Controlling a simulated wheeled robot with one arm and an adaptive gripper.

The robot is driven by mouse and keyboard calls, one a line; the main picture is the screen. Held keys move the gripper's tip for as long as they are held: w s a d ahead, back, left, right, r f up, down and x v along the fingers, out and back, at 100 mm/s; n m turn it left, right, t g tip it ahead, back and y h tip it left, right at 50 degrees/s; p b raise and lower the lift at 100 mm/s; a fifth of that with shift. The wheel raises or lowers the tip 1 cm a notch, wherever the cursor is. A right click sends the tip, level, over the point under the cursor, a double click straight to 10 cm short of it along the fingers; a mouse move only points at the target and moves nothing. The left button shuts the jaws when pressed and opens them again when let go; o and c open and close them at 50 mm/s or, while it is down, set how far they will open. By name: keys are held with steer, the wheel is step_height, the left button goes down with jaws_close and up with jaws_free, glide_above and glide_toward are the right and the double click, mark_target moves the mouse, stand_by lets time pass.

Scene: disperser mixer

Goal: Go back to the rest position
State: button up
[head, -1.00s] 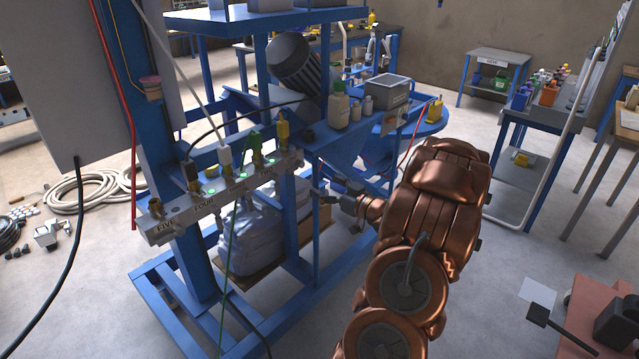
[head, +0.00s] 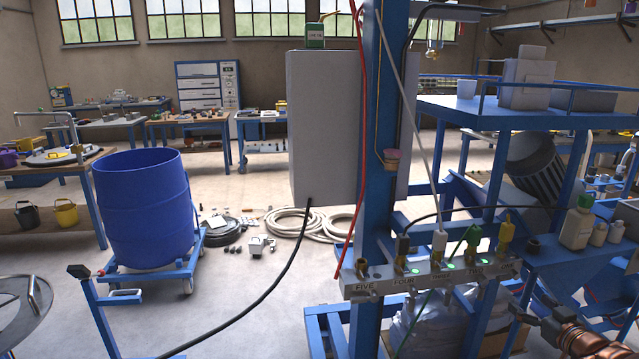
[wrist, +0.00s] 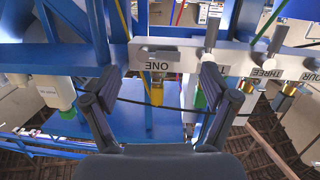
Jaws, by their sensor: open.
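My gripper (head: 540,318) is at the lower right of the head view, at the end of my copper arm, partly cut off by the frame's edge. The grey valve bar (head: 425,276) with numbered labels is left of my gripper in the head view. In the wrist view the bar (wrist: 185,58) lies beyond the fingertips, its labels ONE, THREE and FOUR upside down. A yellow fitting (wrist: 157,92) shows between the fingers, apart from them.
The blue mixer frame (head: 375,180) fills the centre and right. A blue drum (head: 145,215) stands on a wheeled cart at the left. A black cable (head: 245,310) hangs across the lower middle. Hose coils (head: 290,222) lie on the floor.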

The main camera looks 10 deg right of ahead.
steer(key=s+a+r+m+g+h, duration=0.1)
steer(key=a+r+g+h, duration=0.2)
steer(key=a+g, duration=0.9)
steer(key=s+a+n+g+y, duration=0.1)
steer(key=s+a+g+y, duration=0.3)
steer(key=s+a, duration=2.4)
steer(key=a+g, duration=0.1)
steer(key=a, duration=0.2)
steer(key=shift+s+a+r+g+y+p, duration=0.3)
steer(key=shift+s+r+g, duration=0.1)
